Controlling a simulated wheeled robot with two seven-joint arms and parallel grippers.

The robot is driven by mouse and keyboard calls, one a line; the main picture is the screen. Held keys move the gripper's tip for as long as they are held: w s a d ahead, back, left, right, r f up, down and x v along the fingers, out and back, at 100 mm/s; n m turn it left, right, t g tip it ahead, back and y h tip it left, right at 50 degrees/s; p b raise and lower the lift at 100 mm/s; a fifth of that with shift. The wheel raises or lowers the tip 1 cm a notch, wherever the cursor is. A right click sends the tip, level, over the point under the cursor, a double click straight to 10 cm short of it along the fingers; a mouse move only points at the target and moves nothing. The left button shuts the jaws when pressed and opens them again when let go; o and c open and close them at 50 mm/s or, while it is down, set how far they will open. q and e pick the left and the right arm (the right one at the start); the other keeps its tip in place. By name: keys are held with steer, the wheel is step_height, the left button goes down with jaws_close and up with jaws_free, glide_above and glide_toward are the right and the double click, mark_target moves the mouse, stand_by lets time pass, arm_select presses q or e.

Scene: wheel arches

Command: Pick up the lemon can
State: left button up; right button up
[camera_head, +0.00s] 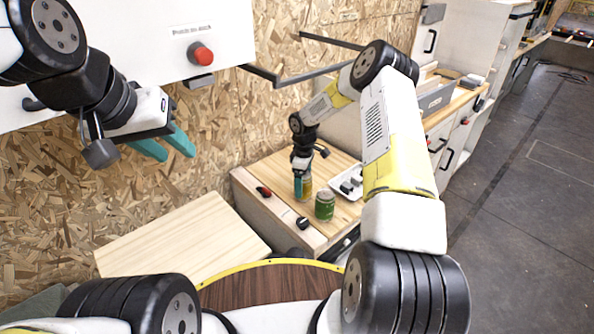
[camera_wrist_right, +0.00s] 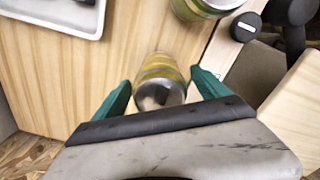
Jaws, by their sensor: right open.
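The lemon can (camera_wrist_right: 160,80), with yellow bands and a silver lid, stands on the wooden worktop. My right gripper (camera_wrist_right: 161,79) is open, with one teal finger on either side of the can. Whether the fingers touch it cannot be told. In the head view the right gripper (camera_head: 301,188) is over the worktop, and the can (camera_head: 307,187) shows only partly behind a finger. My left gripper (camera_head: 169,144) is raised at the upper left, empty, with its teal fingers apart.
A green can (camera_head: 325,205) stands close by. A white tray (camera_head: 347,184) with small items is beyond it. A red-and-black item (camera_head: 264,191) and a black knob-like item (camera_head: 302,223) lie near the front edge. A chipboard wall (camera_head: 150,210) stands behind.

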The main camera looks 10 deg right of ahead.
step_height(320, 180, down, 2)
steer(key=shift+f, duration=0.15)
steer(key=c, duration=1.7)
jaws_close()
